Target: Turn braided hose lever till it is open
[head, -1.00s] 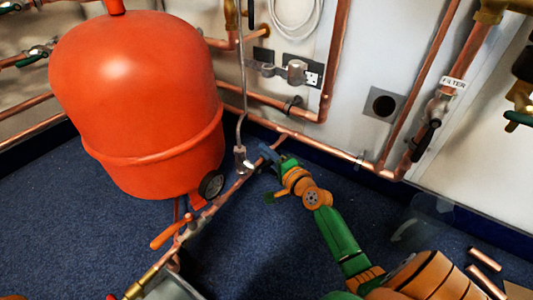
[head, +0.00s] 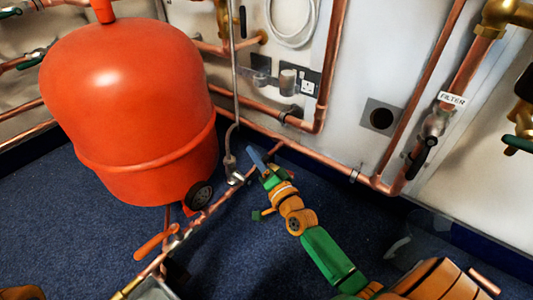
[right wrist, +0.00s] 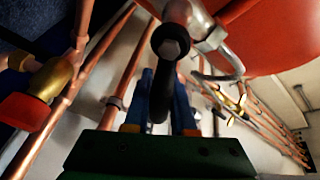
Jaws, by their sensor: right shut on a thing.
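The braided hose (head: 234,80) runs down the wall to a small metal valve (head: 237,178) on a copper pipe. My right gripper (head: 258,160) is beside this valve, just to its right in the head view. In the right wrist view a black lever (right wrist: 160,80) with a bolt at its pivot (right wrist: 170,46) lies between the blue fingers of my right gripper (right wrist: 158,95), which is shut on it. The fingers and the small size hide the lever in the head view. My left gripper is not in view.
A large red tank (head: 130,110) stands close on the left. A valve with an orange lever (head: 155,243) is on the pipe nearer to me. Copper pipes (head: 330,170) run along the wall behind. Blue carpet (head: 240,265) is open around my right arm.

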